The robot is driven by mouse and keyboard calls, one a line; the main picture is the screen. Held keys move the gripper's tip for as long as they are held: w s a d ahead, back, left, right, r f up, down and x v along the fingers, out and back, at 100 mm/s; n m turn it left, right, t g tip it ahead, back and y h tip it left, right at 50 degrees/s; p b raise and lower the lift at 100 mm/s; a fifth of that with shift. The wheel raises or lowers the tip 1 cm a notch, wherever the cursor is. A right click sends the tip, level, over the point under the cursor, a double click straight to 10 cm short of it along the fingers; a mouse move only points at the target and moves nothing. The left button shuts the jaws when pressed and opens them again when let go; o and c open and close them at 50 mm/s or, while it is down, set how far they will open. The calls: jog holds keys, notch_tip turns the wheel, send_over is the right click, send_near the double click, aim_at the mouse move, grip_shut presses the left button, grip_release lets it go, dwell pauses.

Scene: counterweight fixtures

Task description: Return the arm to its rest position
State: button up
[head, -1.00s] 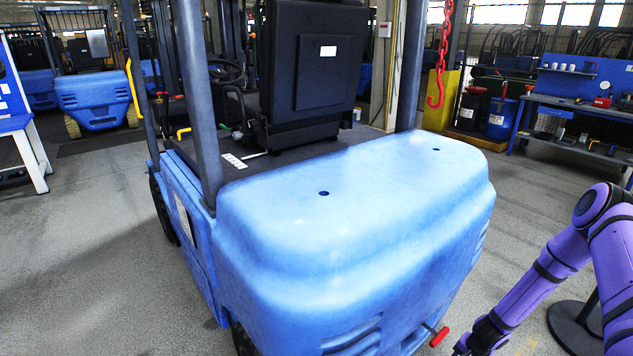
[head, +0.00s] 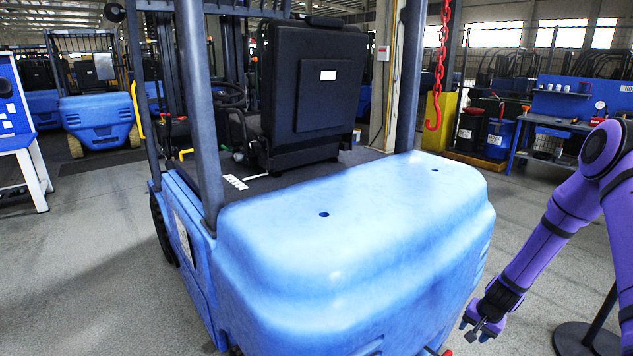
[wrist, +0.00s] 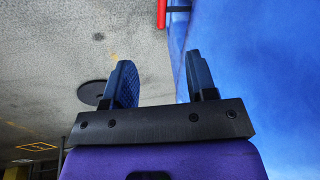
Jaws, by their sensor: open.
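My purple arm (head: 550,235) comes in at the right of the head view and angles down to the left. My gripper (head: 474,333) hangs low beside the right rear of the blue forklift counterweight (head: 350,235), apart from it. In the wrist view my gripper (wrist: 165,80) shows two dark fingers held apart with nothing between them. The blue counterweight surface (wrist: 260,90) fills the right side there. A red handle (head: 443,352) sticks out at the counterweight's lower edge; a red bar (wrist: 162,14) shows at the top of the wrist view.
A round black stand base (head: 575,340) is on the floor below my arm. A red hook (head: 434,112) hangs behind the counterweight. Grey floor (head: 80,270) is open at left.

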jog(key=s+a+r+n, duration=0.2)
jog(key=a+r, duration=0.1)
jog(key=r, duration=0.9)
jog(key=s+a+r+n+t, duration=0.1)
jog(key=s+a+r, duration=0.15)
jog(key=r, duration=0.95)
jog(key=s+a+r+n, duration=0.15)
jog(key=a+r, duration=0.25)
jog(key=r, duration=0.9)
jog(key=s+a+r+n, duration=0.1)
jog(key=s+r, duration=0.4)
jog(key=s, duration=0.3)
jog(key=s+a+r+n+t, duration=0.1)
jog(key=s+a+r, duration=0.1)
jog(key=s+r, duration=0.3)
jog(key=s+a+r+n+h, duration=0.1)
jog(key=s+r, duration=0.4)
jog(key=s, duration=0.8)
jog(key=shift+s+a+t, duration=0.15)
jog(key=shift+a+t, duration=0.15)
jog(key=shift+a, duration=0.25)
jog(key=shift+c, duration=0.2)
